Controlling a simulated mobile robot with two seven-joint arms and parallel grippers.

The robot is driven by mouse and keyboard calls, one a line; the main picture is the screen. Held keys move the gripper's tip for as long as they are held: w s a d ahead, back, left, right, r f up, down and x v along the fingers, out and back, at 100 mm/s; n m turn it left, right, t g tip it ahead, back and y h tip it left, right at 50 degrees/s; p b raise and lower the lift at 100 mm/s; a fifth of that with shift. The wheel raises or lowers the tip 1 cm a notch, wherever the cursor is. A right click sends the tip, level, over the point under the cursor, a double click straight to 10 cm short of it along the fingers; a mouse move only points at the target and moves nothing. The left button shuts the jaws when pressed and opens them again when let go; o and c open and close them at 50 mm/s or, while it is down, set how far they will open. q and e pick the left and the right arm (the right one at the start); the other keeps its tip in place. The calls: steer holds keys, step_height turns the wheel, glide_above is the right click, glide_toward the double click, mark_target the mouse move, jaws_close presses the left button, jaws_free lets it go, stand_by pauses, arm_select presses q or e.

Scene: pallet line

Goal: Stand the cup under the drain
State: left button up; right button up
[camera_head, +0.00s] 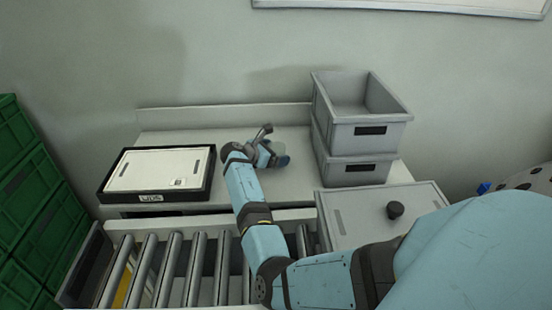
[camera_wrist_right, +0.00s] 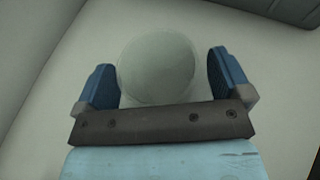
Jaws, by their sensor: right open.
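My right arm reaches from the lower right over the rollers to the white worktop. My right gripper (camera_head: 275,156) is over the middle of the worktop, with its blue fingers (camera_wrist_right: 160,80) apart. A pale grey-green round thing, which looks like the cup (camera_wrist_right: 158,68), sits between the fingers in the right wrist view, with a small gap on each side. In the head view a pale part of it (camera_head: 276,147) shows beside the gripper, mostly hidden. I cannot make out a drain for certain. My left gripper is not in view.
Two stacked grey bins (camera_head: 355,150) stand right of the gripper. A black-edged white case (camera_head: 158,170) lies at the left. The roller conveyor (camera_head: 165,268) runs in front. A grey box with a black knob (camera_head: 395,209) is front right. Green crates (camera_head: 30,185) stand far left.

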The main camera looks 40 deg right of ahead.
steer(key=c, duration=1.1)
steer(key=shift+o, duration=0.2)
steer(key=shift+r, duration=0.1)
